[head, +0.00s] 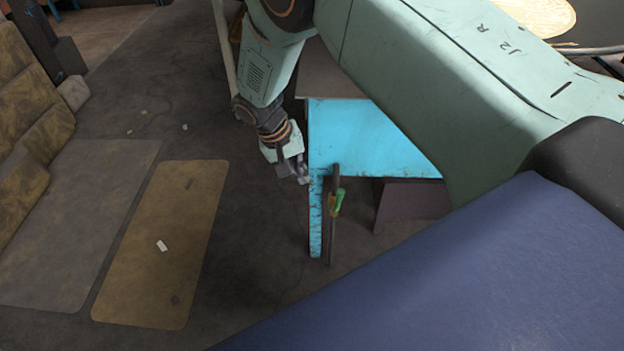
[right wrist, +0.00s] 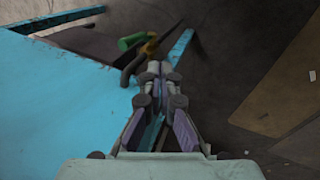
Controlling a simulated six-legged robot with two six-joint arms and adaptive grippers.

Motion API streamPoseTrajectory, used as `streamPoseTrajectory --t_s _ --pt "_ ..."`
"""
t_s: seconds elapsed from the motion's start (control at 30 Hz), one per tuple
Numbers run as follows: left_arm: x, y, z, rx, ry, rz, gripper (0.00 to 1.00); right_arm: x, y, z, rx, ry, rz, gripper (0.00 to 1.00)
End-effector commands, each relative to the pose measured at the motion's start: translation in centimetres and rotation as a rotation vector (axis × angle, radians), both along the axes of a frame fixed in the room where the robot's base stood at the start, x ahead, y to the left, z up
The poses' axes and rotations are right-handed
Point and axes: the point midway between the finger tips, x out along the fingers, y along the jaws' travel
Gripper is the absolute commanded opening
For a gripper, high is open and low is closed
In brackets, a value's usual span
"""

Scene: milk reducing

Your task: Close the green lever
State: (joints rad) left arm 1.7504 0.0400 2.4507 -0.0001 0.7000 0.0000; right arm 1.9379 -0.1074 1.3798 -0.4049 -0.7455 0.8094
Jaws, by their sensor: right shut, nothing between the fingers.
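The green lever (head: 339,199) sits on a dark upright pipe (head: 333,230) beside the blue table's front edge. In the right wrist view the green lever (right wrist: 131,41) shows at the upper left, with a yellow part (right wrist: 151,47) at its right end. My right gripper (head: 302,173) is at the left edge of the blue table, to the left of the lever and a little above it in the picture. In the right wrist view my right gripper (right wrist: 155,72) has its fingers together and empty, and the lever appears beyond the fingertips. My left gripper is not in view.
The blue table (head: 365,135) lies to the right of my gripper, its narrow leg (head: 316,225) running down beside the pipe. A dark box (head: 412,200) stands under it. Tan and grey mats (head: 165,240) lie on open floor at left. A blue surface (head: 480,260) fills the lower right.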

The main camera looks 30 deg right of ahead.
Motion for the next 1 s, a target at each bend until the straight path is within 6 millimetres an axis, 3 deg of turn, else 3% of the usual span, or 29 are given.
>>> streamPoseTrajectory --t_s 0.47,0.7,1.0 --pt "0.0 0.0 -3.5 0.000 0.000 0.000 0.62 -0.6 -2.7 -8.8 0.001 0.001 0.001 0.00" --pt "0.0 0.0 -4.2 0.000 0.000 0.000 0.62 -1.5 -5.6 -8.8 0.002 -0.001 -0.001 0.00" --pt "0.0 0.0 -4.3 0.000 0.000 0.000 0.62 -1.8 -6.4 -8.8 0.002 -0.001 0.002 0.00"
